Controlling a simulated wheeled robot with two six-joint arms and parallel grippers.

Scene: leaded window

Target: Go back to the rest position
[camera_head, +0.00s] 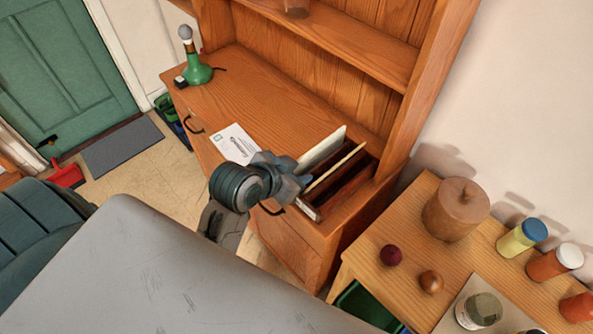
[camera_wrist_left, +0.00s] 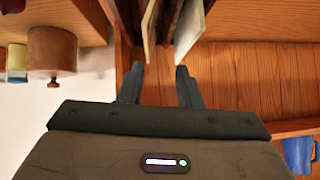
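My left gripper (camera_head: 296,180) is over the front of the wooden dresser, beside a wooden letter rack (camera_head: 360,180). In the left wrist view, its two dark fingers (camera_wrist_left: 160,72) are apart, with nothing held between them. A white envelope (camera_head: 322,149) and a cream one (camera_head: 335,168) stand in the rack. In the left wrist view the cream envelope (camera_wrist_left: 150,25) and white envelope (camera_wrist_left: 188,28) are just beyond the fingertips. A stamped letter (camera_head: 235,143) lies flat on the dresser, left of the rack. My right gripper is not in view.
A side table (camera_head: 400,225) at right holds a round wooden pot (camera_head: 455,209), jars and small balls. Open floor (camera_head: 165,165) lies left of the dresser.

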